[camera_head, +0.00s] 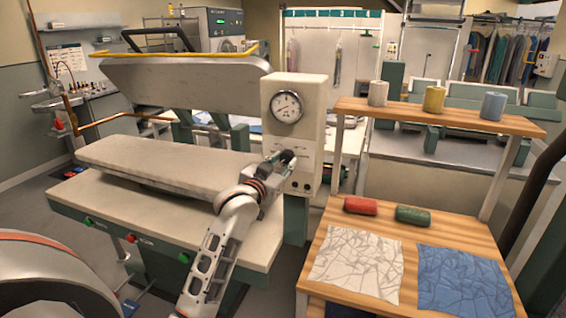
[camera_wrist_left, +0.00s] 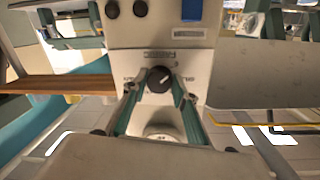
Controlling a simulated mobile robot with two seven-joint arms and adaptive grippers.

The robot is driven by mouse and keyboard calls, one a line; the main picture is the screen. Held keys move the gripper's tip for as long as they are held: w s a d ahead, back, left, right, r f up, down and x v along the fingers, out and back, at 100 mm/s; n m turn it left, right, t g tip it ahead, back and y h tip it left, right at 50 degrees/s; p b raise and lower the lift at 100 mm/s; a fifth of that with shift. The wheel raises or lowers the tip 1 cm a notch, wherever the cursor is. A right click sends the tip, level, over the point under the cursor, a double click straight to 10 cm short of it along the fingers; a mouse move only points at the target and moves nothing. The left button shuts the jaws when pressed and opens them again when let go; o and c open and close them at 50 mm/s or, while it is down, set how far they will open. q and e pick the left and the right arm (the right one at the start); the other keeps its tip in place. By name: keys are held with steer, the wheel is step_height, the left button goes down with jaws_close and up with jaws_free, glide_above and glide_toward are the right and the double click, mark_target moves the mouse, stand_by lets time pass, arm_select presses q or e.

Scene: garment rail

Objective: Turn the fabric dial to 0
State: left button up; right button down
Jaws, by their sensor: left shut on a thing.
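The fabric dial (camera_head: 287,156) is a black knob on the front of the cream control box (camera_head: 312,93), below a round gauge. In the left wrist view the dial (camera_wrist_left: 159,79) shows a pale pointer line slanting to the upper right of that picture, which looks upside down. My left gripper (camera_head: 277,163) is at the dial; in the wrist view its two fingers (camera_wrist_left: 158,92) are shut on it, one on each side. The scale marks around the dial are too small to read. My right gripper is not in view.
The press has a padded board (camera_head: 160,163) and a raised upper plate (camera_head: 185,80) left of the box. A wooden table (camera_head: 335,218) at right holds a white cloth (camera_head: 357,262), a blue cloth (camera_head: 465,283) and red and green rolls. Spools stand on the shelf (camera_head: 400,110).

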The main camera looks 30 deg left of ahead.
arm_select(q)
steer(key=o, duration=1.1)
steer(key=s, duration=0.4)
steer(key=s+d, duration=0.1)
steer(key=s, duration=0.3)
steer(key=s+d, duration=0.1)
steer(key=s, duration=0.3)
steer(key=shift+r, duration=0.15)
